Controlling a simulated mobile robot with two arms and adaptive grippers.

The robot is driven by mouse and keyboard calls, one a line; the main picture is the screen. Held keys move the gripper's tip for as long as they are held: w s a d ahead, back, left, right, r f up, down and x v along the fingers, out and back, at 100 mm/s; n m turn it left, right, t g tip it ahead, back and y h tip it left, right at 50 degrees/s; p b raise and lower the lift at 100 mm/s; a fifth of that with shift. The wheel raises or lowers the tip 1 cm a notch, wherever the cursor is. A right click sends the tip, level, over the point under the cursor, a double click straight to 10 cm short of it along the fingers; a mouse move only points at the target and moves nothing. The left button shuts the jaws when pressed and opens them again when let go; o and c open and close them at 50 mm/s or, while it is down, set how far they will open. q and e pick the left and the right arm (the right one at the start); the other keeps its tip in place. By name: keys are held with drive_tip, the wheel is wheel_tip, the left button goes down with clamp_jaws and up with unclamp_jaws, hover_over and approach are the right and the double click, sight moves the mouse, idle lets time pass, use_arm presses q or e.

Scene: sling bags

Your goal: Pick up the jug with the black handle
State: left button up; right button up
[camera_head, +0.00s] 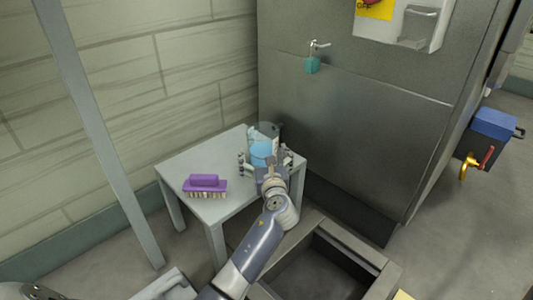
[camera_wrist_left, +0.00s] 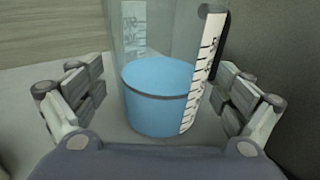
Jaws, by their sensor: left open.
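A clear jug (camera_head: 263,148) with blue liquid in its lower part stands upright near the back right of a small grey table. In the left wrist view the jug (camera_wrist_left: 158,95) fills the middle, with a white scale strip with black marks on its right side. A dark part at its upper right may be the handle, but I cannot see it clearly. My left gripper (camera_head: 267,168) is open at the jug, one finger to each side. In the wrist view the gripper (camera_wrist_left: 163,85) shows gaps between both fingers and the jug. My right gripper is not in view.
A purple brush (camera_head: 205,185) lies on the left of the grey table (camera_head: 228,207). A large metal cabinet (camera_head: 350,130) stands close behind and right of it. A dark open-topped box (camera_head: 325,265) is on the floor in front. A tiled wall stands at left.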

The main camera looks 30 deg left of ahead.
use_arm(q)
drive_tip(key=shift+b+x, duration=0.8)
drive_tip(key=shift+x, duration=0.65)
drive_tip(key=shift+c, duration=0.6)
drive_tip(key=c, duration=1.4)
drive_tip(key=shift+r, duration=0.1)
